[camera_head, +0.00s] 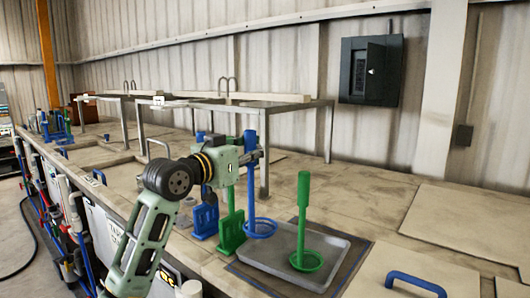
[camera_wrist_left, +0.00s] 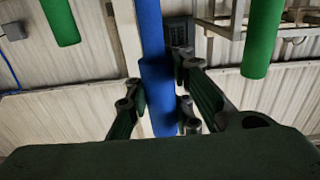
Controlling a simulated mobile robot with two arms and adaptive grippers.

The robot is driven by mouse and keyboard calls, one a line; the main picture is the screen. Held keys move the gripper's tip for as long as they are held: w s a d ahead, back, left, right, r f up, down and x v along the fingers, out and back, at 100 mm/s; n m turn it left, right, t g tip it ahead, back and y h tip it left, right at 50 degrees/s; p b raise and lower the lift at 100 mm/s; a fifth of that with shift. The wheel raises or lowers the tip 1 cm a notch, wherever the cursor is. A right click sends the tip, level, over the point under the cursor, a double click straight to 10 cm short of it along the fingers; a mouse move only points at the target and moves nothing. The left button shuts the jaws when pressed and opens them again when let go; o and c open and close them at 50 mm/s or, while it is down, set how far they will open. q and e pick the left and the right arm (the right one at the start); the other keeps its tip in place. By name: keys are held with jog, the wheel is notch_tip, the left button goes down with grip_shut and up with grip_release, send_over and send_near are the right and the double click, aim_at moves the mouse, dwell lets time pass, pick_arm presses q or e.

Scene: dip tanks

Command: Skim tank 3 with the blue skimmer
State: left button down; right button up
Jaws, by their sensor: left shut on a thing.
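The blue skimmer (camera_head: 250,192) stands upright, with its round hoop at the bottom over or beside the back left edge of a grey tray (camera_head: 333,246). I cannot tell whether the hoop touches anything. My left gripper (camera_head: 258,155) is shut on the skimmer's handle near the top. In the left wrist view the blue handle (camera_wrist_left: 152,45) runs between the fingers of my left gripper (camera_wrist_left: 160,103). A green skimmer (camera_head: 304,205) stands upright in the tray, apart from the blue one. I cannot tell which tank is tank 3. My right gripper is out of view.
A blue rack (camera_head: 204,221) and a green rack (camera_head: 231,232) stand left of the tray. A metal frame (camera_head: 265,107) rises behind. A pale lid (camera_head: 470,220) lies at right; a blue handle (camera_head: 416,283) sits on another cover at front right.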

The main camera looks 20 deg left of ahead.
pick_arm(q)
jog(key=b+v, duration=0.7)
jog(key=v, duration=1.8)
jog(key=shift+s+r+b, duration=0.15)
jog(key=shift+s+b, duration=0.15)
jog(key=shift+w, duration=0.1)
